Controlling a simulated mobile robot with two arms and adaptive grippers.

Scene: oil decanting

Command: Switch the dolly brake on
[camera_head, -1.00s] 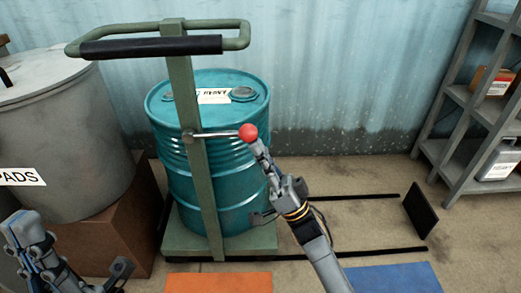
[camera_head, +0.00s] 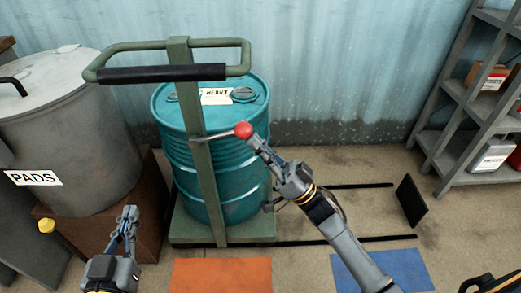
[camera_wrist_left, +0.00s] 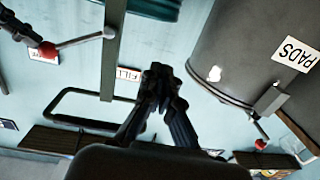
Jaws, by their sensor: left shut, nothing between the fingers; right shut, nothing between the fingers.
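The green dolly (camera_head: 205,180) carries a teal drum (camera_head: 235,170). A metal lever (camera_head: 218,135) with a red ball knob (camera_head: 243,130) sticks out to the right from the dolly's upright post, sloping slightly up. My right gripper (camera_head: 254,141) is shut, its fingertips right at the knob, touching or nearly so; nothing is held. My left gripper (camera_head: 128,212) is shut and empty, left of the post in front of the brown box. In the left wrist view, its fingertips (camera_wrist_left: 157,72) are apart from the lever (camera_wrist_left: 80,40) and its red knob (camera_wrist_left: 47,51).
A grey bin (camera_head: 70,130) labelled PADS stands on a brown box (camera_head: 150,200) at left. Shelves (camera_head: 470,120) stand at right. An orange mat (camera_head: 220,275) and a blue mat (camera_head: 380,272) lie in front. A black upright plate (camera_head: 411,200) stands on the floor at right.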

